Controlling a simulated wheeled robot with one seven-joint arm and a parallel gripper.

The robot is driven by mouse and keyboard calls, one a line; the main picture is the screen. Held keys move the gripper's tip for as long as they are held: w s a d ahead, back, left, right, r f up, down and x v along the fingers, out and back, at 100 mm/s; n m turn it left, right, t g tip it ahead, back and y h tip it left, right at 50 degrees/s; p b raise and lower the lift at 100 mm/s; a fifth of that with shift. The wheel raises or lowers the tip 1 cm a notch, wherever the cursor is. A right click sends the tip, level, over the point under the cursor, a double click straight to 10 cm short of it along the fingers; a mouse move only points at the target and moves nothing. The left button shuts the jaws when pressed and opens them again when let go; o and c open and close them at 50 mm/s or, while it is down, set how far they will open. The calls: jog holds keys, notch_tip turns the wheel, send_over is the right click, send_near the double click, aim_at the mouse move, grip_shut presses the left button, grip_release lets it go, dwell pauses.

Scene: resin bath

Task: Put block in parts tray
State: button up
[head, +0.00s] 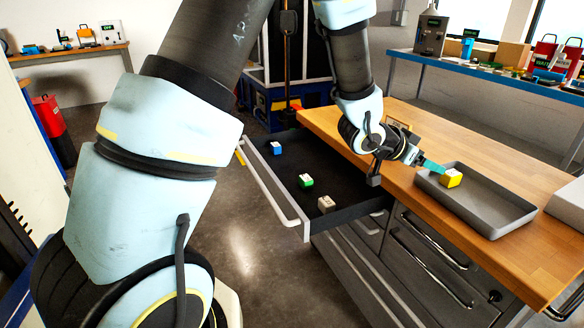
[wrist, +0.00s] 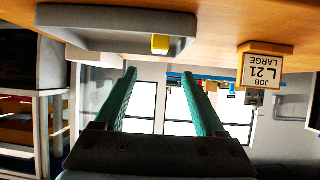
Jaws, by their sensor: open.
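The grey parts tray (head: 495,213) lies on the wooden worktop. A yellow and white block (head: 452,178) sits inside it toward its left end. In the wrist view, which is upside down, the tray (wrist: 75,37) and the yellow block (wrist: 160,44) show at the top. My gripper (head: 438,167) is at the tray's left end, close to the block in the head view; its teal fingers (wrist: 159,75) are apart with nothing between them. Three more blocks lie in the open drawer: a blue and white one (head: 275,148), a green and white one (head: 306,181) and a pale one (head: 326,204).
The open dark drawer (head: 258,146) juts out left of the worktop (head: 400,180). A job sign (wrist: 265,68) reading "JOB L 21 LARGE" stands on the worktop. A white box (head: 568,208) is right of the tray. A blue bench (head: 480,70) stands behind.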

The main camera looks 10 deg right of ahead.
jog(key=w+a+n+t+y, duration=0.25)
jog(key=w+a, duration=0.35)
jog(key=a, duration=0.5)
jog(key=w+a+n+t+y, duration=0.1)
jog(key=w+a+n+y, duration=0.35)
jog(key=a, duration=0.65)
jog(key=s+a+n+g+y, duration=0.1)
jog(key=s+a+n, duration=0.1)
jog(key=a, duration=0.6)
jog(key=s+a+n+g+y, duration=0.2)
jog(key=s+a, duration=0.3)
jog(key=a, duration=0.4)
jog(key=s+a+n+g+y, duration=0.1)
jog(key=s+a+n, duration=0.2)
jog(key=a, duration=0.6)
jog(key=shift+s+y, duration=0.4)
jog(key=shift+s, duration=0.1)
jog(key=shift+r+g+p, duration=0.25)
jog(key=shift+r+p, duration=0.4)
jog(key=shift+p, duration=0.05)
